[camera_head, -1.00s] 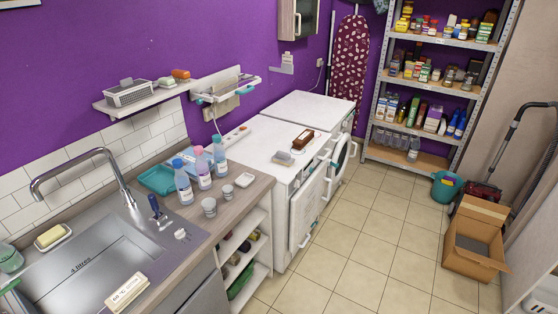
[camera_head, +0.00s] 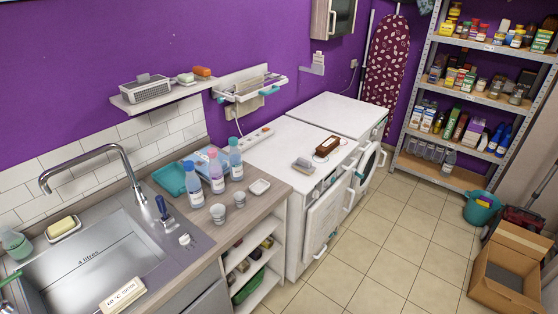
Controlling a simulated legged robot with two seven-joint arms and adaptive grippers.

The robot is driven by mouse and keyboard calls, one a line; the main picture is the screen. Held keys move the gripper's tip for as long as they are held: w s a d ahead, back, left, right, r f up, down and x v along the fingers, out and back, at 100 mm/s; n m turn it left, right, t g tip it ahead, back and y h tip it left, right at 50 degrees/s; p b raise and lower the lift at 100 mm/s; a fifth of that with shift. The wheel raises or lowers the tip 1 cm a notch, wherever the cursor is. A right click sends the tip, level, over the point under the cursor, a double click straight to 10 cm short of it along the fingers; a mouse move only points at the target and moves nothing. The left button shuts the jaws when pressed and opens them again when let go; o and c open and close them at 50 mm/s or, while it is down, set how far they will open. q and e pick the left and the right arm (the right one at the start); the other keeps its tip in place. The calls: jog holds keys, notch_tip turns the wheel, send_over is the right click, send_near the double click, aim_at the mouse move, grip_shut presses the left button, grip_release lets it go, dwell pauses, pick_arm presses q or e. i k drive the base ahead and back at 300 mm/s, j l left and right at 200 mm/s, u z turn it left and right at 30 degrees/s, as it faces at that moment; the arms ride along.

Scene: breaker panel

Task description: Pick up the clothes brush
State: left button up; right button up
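A brown block-shaped object (camera_head: 327,147), which looks like the clothes brush, lies on top of the nearer white machine (camera_head: 284,150), toward its right side. A small grey and pale object (camera_head: 303,165) lies in front and to the left of it, apart from it, near the machine's front edge. It also looks a little like a brush, but it is too small to tell. Neither of my grippers shows in the head view.
The machine's front door (camera_head: 327,213) seems to stand open. A cardboard box (camera_head: 505,270) sits on the floor at right. The tiled floor (camera_head: 385,245) between is clear.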

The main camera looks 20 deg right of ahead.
aim_at(305, 166)
jog(key=i+l+u, duration=0.1)
jog(key=l, duration=0.35)
jog(key=i+l+u, duration=0.15)
jog(key=l, duration=0.3)
jog(key=i+l+u, duration=0.1)
jog(key=i+l, duration=0.15)
jog(key=l, duration=0.25)
jog(key=i+l+u, duration=0.1)
jog(key=l, duration=0.35)
jog(key=i+l+u, duration=0.15)
jog(key=l, duration=0.35)
